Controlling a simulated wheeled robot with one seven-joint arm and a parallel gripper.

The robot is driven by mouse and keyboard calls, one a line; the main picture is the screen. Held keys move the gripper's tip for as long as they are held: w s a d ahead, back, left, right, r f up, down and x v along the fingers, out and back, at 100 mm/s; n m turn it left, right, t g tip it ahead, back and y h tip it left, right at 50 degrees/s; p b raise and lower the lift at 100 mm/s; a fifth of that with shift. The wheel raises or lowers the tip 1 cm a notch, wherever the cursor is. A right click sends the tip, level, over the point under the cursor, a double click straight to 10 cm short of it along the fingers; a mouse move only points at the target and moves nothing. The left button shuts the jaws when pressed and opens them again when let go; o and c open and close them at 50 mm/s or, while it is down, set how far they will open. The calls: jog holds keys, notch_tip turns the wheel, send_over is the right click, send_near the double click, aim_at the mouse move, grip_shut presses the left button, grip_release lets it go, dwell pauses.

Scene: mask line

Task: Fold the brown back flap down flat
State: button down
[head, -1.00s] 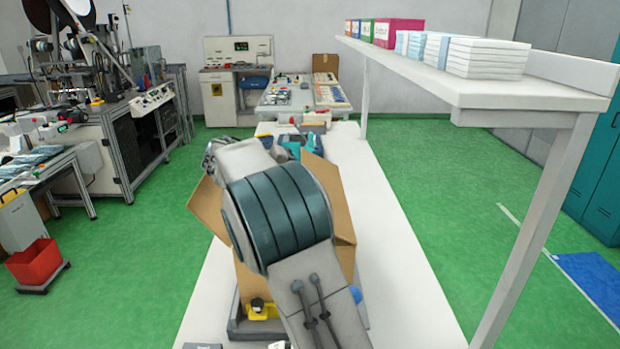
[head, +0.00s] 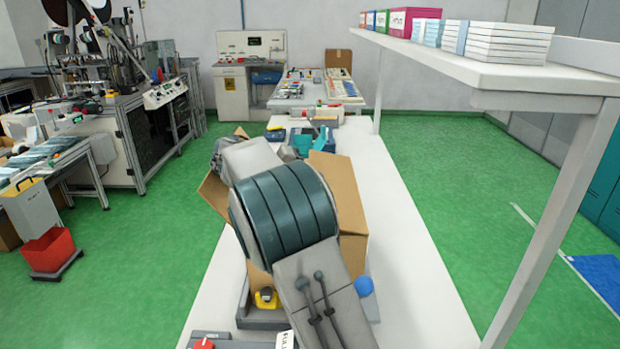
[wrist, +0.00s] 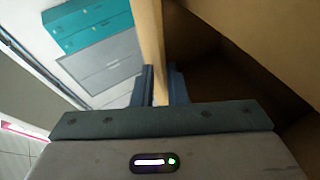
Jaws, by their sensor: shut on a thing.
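The open brown cardboard box stands on the white table, mostly hidden behind my arm in the head view. Its left flap (head: 213,192) slants outward, and a tall brown panel (head: 340,190) stands up on the right. In the wrist view my gripper (wrist: 162,85) is shut on the brown flap (wrist: 149,35), which is seen edge-on between the two fingers. The dark box inside (wrist: 215,75) lies to the right of it. The fingers are hidden in the head view, and which flap they hold there cannot be told.
A yellow-and-black part (head: 265,298) and a blue knob (head: 364,286) are by the box's near side. A white shelf (head: 480,75) overhangs on the right. Teal and blue items (head: 310,143) lie behind the box. The table (head: 415,270) is clear to the right.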

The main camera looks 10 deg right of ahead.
jog(key=c, duration=1.5)
grip_release()
jog(key=shift+a+f, duration=0.1)
jog(key=shift+f, duration=0.1)
jog(key=shift+r, duration=0.1)
jog(key=shift+r, duration=0.15)
notch_tip(320, 180, up, 4)
jog(key=s+d+r, duration=0.2)
jog(key=d, duration=0.1)
jog(key=s+d+r+b, duration=0.1)
jog(key=s+d+r, duration=0.1)
jog(key=d, duration=0.1)
jog(key=s+d+r, duration=0.2)
jog(key=d, duration=0.1)
jog(key=shift+s+d+r+b, duration=0.25)
jog(key=shift+d+r+b, duration=0.1)
jog(key=shift+d, duration=0.05)
jog(key=shift+c, duration=0.3)
